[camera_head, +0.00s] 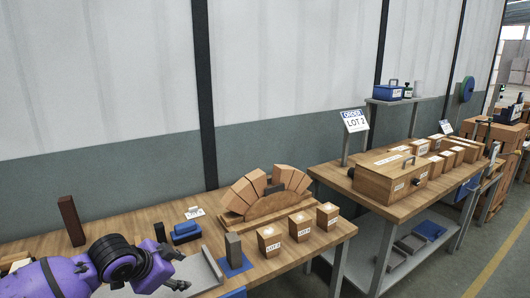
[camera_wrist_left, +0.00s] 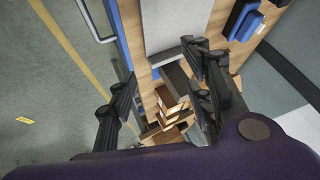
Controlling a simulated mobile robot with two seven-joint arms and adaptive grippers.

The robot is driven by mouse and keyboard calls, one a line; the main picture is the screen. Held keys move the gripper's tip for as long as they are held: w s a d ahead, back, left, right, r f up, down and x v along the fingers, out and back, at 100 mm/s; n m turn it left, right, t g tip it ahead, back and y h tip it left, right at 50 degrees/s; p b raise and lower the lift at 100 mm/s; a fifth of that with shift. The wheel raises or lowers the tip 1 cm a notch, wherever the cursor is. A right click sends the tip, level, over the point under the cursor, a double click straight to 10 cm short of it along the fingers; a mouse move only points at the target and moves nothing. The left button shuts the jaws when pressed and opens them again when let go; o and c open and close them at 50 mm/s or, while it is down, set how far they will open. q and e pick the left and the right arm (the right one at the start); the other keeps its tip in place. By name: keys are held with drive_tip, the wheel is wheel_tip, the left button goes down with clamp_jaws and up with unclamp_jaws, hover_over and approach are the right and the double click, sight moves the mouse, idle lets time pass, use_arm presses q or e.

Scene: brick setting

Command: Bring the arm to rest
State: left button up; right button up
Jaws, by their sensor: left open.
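My left arm comes in from the lower left in the head view. Its gripper (camera_head: 172,256) is over the front left of the near wooden bench (camera_head: 322,242), by a grey metal tray (camera_head: 203,270). The gripper is open, and nothing shows held between its fingers. In the left wrist view the fingers of the left gripper (camera_wrist_left: 165,95) are spread apart, with the bench and wooden blocks seen beyond and between them. My right gripper does not show in either view.
A dark grey block (camera_head: 233,249) stands on a blue pad right of the tray. Several small boxes (camera_head: 269,241) stand farther right, before a brick arch (camera_head: 262,190). A blue tool (camera_head: 186,232) and a tall brown block (camera_head: 71,220) are behind. A second bench (camera_head: 400,205) stands right.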

use_arm(q)
drive_tip(key=s+d+f+n+t+h+p, duration=0.15)
drive_tip(key=s+d+f+n+t, duration=0.35)
drive_tip(key=s+f, duration=0.75)
drive_tip(key=s+f+n+g+y, duration=0.1)
drive_tip(key=s+f, duration=0.3)
drive_tip(key=s, duration=0.5)
drive_tip(key=s+a+f+n+g+y, duration=0.1)
drive_tip(key=s+f, duration=0.3)
drive_tip(key=s, duration=0.6)
drive_tip(key=s+f+n+g+y, duration=0.1)
drive_tip(key=s+f+n, duration=0.2)
drive_tip(key=s, duration=0.6)
wheel_tip(320, 180, down, 2)
drive_tip(key=shift+s+a+f+g+y+p, duration=0.1)
drive_tip(key=shift+s+a+g+y+p, duration=0.15)
drive_tip(key=shift+g+y+p, duration=0.15)
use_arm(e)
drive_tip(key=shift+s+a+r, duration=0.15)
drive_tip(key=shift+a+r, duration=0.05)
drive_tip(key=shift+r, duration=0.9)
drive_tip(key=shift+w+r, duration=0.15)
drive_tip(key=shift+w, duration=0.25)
